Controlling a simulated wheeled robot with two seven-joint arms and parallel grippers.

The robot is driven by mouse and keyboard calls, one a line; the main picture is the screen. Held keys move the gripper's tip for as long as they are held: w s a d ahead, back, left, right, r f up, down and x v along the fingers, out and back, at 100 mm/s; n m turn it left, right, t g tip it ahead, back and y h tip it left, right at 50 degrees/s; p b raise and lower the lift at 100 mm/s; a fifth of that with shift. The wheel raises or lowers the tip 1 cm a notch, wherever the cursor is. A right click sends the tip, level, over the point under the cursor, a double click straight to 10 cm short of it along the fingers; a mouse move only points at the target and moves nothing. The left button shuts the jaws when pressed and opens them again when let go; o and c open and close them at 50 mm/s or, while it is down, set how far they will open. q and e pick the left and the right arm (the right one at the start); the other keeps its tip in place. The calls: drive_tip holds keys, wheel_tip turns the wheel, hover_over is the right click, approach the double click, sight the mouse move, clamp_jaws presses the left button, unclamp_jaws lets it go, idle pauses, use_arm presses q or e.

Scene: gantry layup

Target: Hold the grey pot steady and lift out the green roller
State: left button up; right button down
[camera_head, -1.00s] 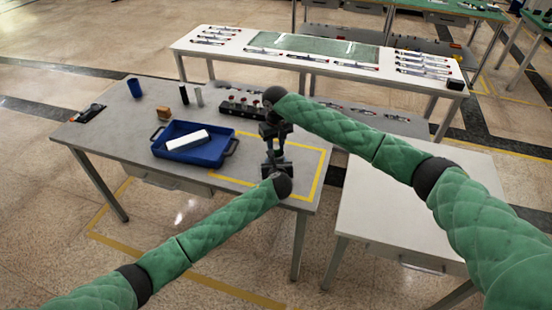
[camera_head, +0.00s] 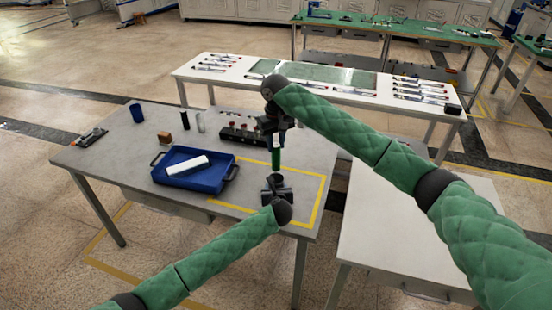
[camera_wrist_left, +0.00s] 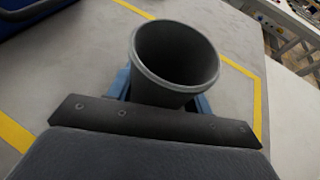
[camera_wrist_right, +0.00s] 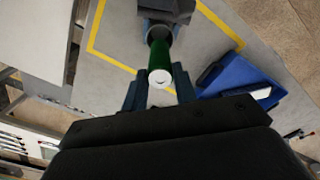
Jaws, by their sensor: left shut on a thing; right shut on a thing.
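The green roller (camera_head: 277,160) hangs upright below my right gripper (camera_head: 275,144), which is shut on its upper end. In the right wrist view the roller (camera_wrist_right: 159,53) shows its pale round end between the fingers. Its lower end is close above the grey pot in the head view. My left gripper (camera_head: 276,190) is shut on the grey pot (camera_wrist_left: 160,93), which stands upright inside the yellow outline. In the left wrist view the pot's mouth is open and dark, with no roller seen in it. In the head view the pot is mostly hidden by the left gripper.
A blue tray (camera_head: 214,184) with a white block (camera_head: 188,166) is left of the pot. A dark rack (camera_head: 238,137) stands behind. A brown block (camera_head: 165,138), a blue cup (camera_head: 137,113) and small cylinders are farther left. The yellow outline (camera_head: 318,205) is otherwise clear.

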drive_tip(key=shift+r, duration=2.6)
use_arm(q)
drive_tip(key=o, duration=1)
drive_tip(key=shift+o, duration=0.2)
